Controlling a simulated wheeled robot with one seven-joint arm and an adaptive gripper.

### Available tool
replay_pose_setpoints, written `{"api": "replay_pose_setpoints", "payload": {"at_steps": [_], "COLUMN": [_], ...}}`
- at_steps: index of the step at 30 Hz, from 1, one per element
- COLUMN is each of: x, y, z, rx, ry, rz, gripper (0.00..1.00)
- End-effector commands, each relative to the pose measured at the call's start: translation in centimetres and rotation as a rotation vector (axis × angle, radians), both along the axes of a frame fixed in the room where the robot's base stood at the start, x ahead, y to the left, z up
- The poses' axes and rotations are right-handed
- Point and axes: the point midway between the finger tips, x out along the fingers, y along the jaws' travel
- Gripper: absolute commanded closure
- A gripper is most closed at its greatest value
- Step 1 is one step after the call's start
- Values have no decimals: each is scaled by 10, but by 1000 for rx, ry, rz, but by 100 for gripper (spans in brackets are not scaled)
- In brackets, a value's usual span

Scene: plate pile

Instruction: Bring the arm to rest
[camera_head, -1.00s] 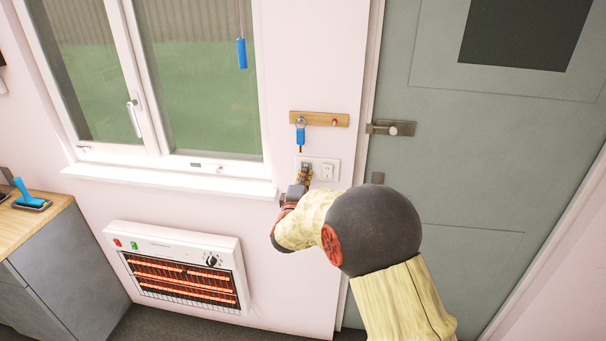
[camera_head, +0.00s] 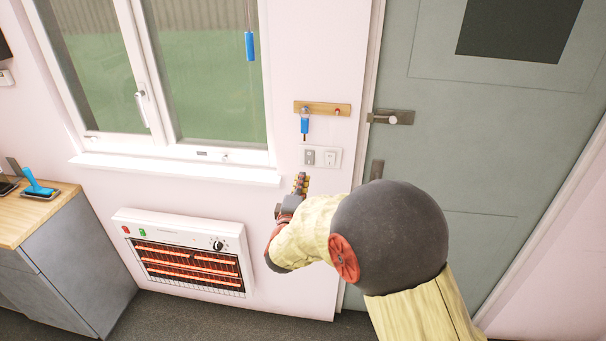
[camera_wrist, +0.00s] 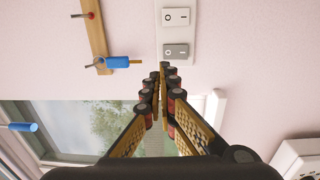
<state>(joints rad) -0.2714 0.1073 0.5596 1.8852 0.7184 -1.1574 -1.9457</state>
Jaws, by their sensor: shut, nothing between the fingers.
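My gripper (camera_head: 301,184) is in front of the wall, just below the switch plate (camera_head: 321,157) in the head view. In the wrist view my gripper (camera_wrist: 162,66) is shut, with its fingertips together and nothing between them. The switch plate (camera_wrist: 178,18) is ahead of the fingertips there, with two rocker switches. My arm reaches up from the lower right of the head view, bent at a large dark joint.
A heater (camera_head: 184,250) with glowing bars hangs low on the wall. A wooden rail (camera_head: 322,108) holds a key with a blue tag (camera_head: 304,125). A grey door (camera_head: 490,150) stands right, a window (camera_head: 200,75) left, and a cabinet (camera_head: 75,265) with a blue-handled tool (camera_head: 38,187) far left.

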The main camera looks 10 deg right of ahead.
Motion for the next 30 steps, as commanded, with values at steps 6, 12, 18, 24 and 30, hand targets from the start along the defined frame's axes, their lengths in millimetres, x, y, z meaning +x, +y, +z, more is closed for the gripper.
{"api": "replay_pose_setpoints", "payload": {"at_steps": [6,12,18,24,30], "x": [-2,-2,3,-20,-87], "y": [1,1,13,64,104], "z": [0,0,-28,-120,-151], "rx": [0,11,238,678,1066], "ry": [0,-4,23,277,552], "rz": [-1,0,50,136,79], "gripper": [100,100,100,100,100]}}
